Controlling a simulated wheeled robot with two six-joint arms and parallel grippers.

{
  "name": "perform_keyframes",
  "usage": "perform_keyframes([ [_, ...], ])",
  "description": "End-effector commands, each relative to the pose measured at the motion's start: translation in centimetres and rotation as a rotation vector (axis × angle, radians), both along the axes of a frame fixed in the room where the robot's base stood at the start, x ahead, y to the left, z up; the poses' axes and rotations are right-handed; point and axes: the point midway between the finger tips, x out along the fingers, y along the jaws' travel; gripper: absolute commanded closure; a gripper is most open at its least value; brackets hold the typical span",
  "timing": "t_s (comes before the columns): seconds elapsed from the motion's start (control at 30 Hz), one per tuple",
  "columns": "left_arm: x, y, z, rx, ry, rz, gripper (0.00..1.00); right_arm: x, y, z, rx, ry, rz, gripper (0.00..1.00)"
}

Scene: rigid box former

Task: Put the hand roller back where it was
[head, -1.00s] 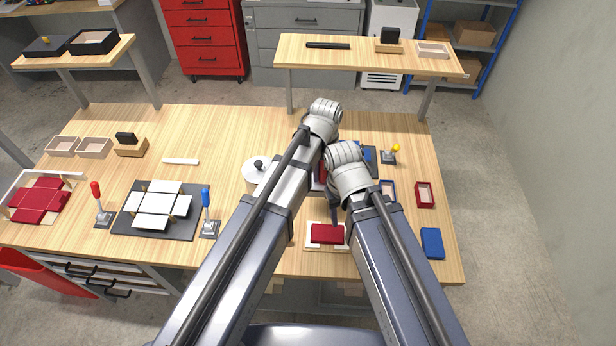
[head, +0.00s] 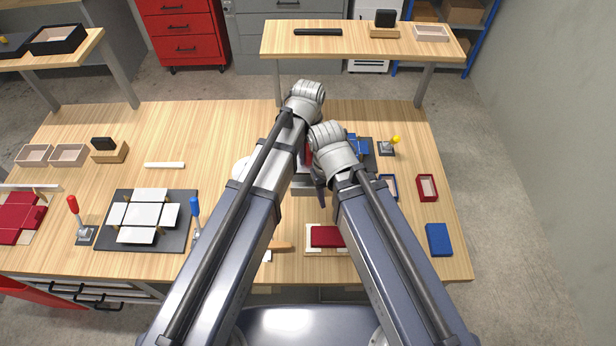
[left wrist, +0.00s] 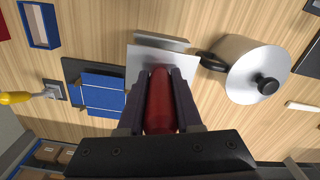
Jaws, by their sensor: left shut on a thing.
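My left gripper (left wrist: 163,80) is shut on a red, rounded piece, which I take to be the hand roller (left wrist: 160,105). The roller lies between the dark fingers; whether it touches anything below is unclear. Beneath it in the left wrist view is a pale grey metal tray or stand (left wrist: 160,54) with a raised lip. A bit of red shows between my arms in the head view, where the left fingers are mostly hidden. My right gripper (head: 319,190) shows only as a dark finger below its wrist, its opening hidden.
A lidded metal pot (left wrist: 240,65) stands beside the tray. On the other side are a blue folded blank on a dark board (left wrist: 98,90) and a yellow-knobbed lever (head: 388,147). A red box (head: 427,187) and a blue box (head: 439,239) stand at the right. A raised shelf (head: 360,40) is behind.

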Motion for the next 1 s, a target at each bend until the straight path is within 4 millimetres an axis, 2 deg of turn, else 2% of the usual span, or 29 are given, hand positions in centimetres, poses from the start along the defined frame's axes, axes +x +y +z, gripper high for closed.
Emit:
perform_keyframes([
  [0.03, 0.0, 0.0, -1.7, 0.0, 0.0, 0.0, 1.0, 0.0, 0.0, -1.7, 0.0, 0.0, 0.0, 0.5],
  [0.2, 0.0, 0.0, -3.8, 0.0, 0.0, 0.0, 1.0, 0.0, 0.0, -3.8, 0.0, 0.0, -0.001, 0.5],
  [0.47, 0.0, 0.0, -4.0, 0.0, 0.0, 0.0, 1.0, 0.0, 0.0, -4.0, 0.0, 0.0, -0.002, 0.5],
  [0.8, 0.0, 0.0, -7.7, 0.0, 0.0, 0.0, 1.0, 0.0, 0.0, -7.7, 0.0, 0.0, -0.003, 0.5],
  [1.0, 0.0, 0.0, -7.4, 0.0, 0.0, 0.0, 1.0, 0.0, 0.0, -7.4, 0.0, 0.0, -0.003, 0.5],
])
